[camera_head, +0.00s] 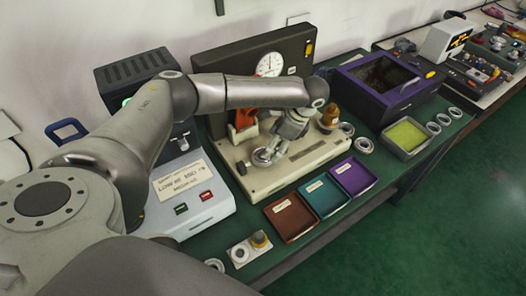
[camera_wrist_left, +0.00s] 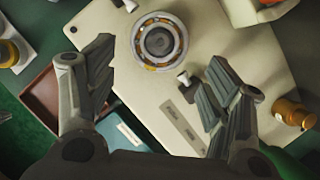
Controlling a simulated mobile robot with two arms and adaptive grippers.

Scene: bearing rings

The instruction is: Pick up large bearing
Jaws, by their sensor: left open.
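A bearing (camera_wrist_left: 159,40) with a metal outer ring and visible balls sits on the beige base plate of the dial gauge stand, near the top middle of the left wrist view. In the head view this bearing (camera_head: 262,157) is partly hidden by my left gripper (camera_head: 277,146). In the left wrist view my left gripper (camera_wrist_left: 158,82) is open, with one finger on each side and nothing between the pads. The bearing lies beyond the fingertips, apart from them. My right gripper is not in view.
The gauge stand (camera_head: 318,158) has a dial (camera_head: 270,64) at its back. Red (camera_head: 289,216), teal (camera_head: 323,194) and purple (camera_head: 354,176) trays lie in front. Loose rings (camera_head: 364,145) lie to the right, near a purple box (camera_head: 392,112) and a green-lined tray (camera_head: 407,137).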

